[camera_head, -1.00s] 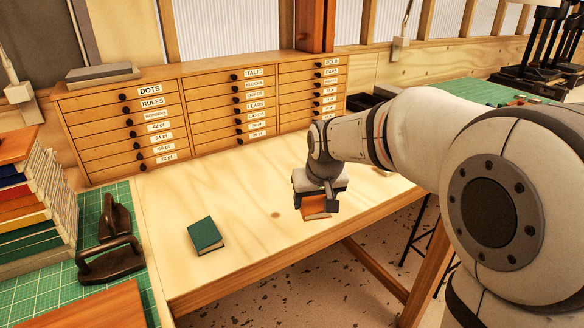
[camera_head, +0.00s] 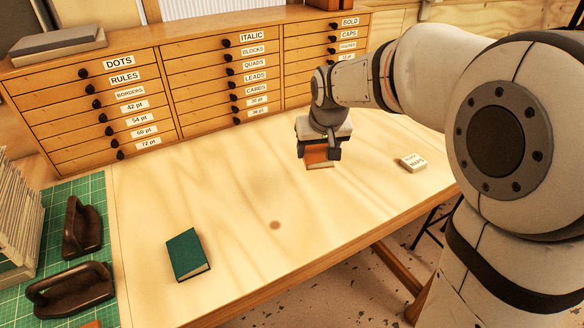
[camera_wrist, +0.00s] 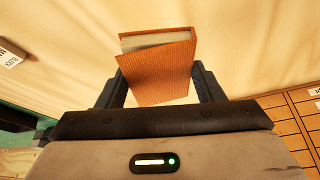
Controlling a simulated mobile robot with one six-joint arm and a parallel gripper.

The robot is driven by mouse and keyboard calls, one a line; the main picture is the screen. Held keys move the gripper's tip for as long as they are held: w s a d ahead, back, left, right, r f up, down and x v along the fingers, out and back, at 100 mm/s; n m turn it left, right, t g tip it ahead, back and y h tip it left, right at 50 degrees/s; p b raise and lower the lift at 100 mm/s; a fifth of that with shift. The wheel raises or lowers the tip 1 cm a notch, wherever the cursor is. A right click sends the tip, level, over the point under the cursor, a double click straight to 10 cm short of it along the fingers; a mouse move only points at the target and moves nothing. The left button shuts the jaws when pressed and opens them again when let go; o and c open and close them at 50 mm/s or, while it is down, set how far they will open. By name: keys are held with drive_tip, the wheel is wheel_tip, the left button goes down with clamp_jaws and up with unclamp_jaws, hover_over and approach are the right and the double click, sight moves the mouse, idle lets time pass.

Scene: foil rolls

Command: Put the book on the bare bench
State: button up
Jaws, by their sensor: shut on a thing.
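My gripper (camera_head: 319,152) is shut on an orange-brown book (camera_head: 318,158) and holds it over the pale wooden bench (camera_head: 340,210). In the wrist view the book (camera_wrist: 157,72) sits between the two dark fingers (camera_wrist: 157,88), its pale page edge facing away from the palm. I cannot tell whether the book touches the bench. A second book, dark green (camera_head: 188,254), lies on the bench at the front left, apart from my gripper.
A small white labelled block (camera_head: 413,162) lies on the bench to the right. A labelled drawer cabinet (camera_head: 150,85) stands along the back. Two dark iron-like tools (camera_head: 80,228) sit on a green mat (camera_head: 98,190) at left. The bench middle is clear.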

drive_tip(key=shift+w+a, duration=0.1)
drive_tip(key=shift+a, duration=0.15)
drive_tip(key=s+a+n+y, duration=0.1)
drive_tip(key=s+a+n, duration=0.1)
drive_tip(key=a, duration=0.7)
drive_tip(key=s+a+n, duration=0.2)
drive_tip(key=a, duration=0.6)
hover_over(237, 194)
drive_tip(key=s, duration=0.1)
drive_tip(key=f, duration=0.5)
drive_tip(key=shift+s+d, duration=0.15)
drive_tip(key=shift+d, duration=0.2)
drive_tip(key=shift+f, duration=2.1)
drive_tip(key=shift+f, duration=0.25)
drive_tip(key=o, duration=1)
drive_tip(key=shift+r, duration=0.1)
